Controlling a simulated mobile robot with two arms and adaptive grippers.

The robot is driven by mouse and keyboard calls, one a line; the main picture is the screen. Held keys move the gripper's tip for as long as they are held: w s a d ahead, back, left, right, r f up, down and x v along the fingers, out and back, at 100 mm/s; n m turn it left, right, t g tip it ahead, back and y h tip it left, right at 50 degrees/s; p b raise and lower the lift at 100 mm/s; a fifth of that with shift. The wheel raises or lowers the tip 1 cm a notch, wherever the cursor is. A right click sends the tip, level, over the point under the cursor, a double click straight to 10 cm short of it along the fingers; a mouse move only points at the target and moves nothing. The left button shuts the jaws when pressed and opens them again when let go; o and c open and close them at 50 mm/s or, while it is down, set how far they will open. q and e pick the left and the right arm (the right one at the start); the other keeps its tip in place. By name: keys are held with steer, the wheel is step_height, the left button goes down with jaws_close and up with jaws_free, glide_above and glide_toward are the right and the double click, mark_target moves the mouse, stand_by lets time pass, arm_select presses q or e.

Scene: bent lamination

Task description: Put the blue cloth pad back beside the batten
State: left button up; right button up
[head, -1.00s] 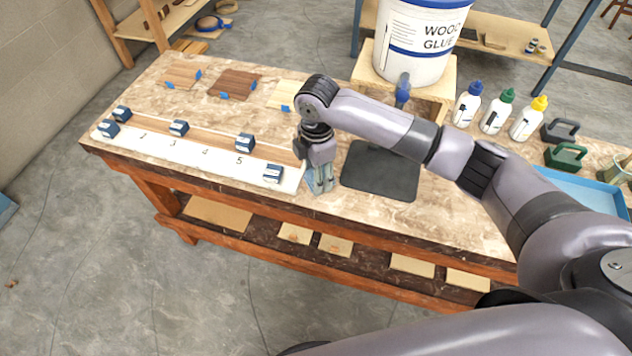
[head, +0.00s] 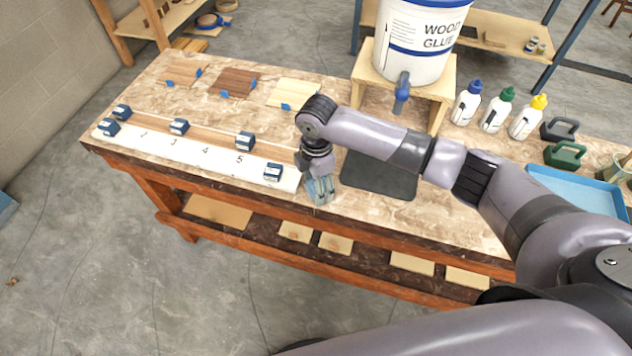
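The batten (head: 212,137) is a long brown wooden strip along a white numbered board on the left of the workbench, with several dark blue blocks on it. My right gripper (head: 320,190) points down at the bench's front edge, just right of the board's right end. A light blue patch, likely the cloth pad (head: 313,191), shows at its fingertips. The fingers largely cover it, so I cannot tell whether they grip it or stand over it. My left gripper is not in view.
A dark mat (head: 378,176) lies right of the gripper. A glue bucket (head: 415,45) on a wooden stand, several bottles (head: 495,113) and a blue tray (head: 580,190) are farther right. Wood samples (head: 235,82) lie at the back. Bare bench shows behind the batten.

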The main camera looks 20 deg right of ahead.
steer(key=shift+o, duration=0.2)
steer(key=shift+r, duration=0.1)
step_height(320, 180, up, 12)
steer(key=b, duration=0.1)
stand_by(0.4)
steer(key=shift+r, duration=0.1)
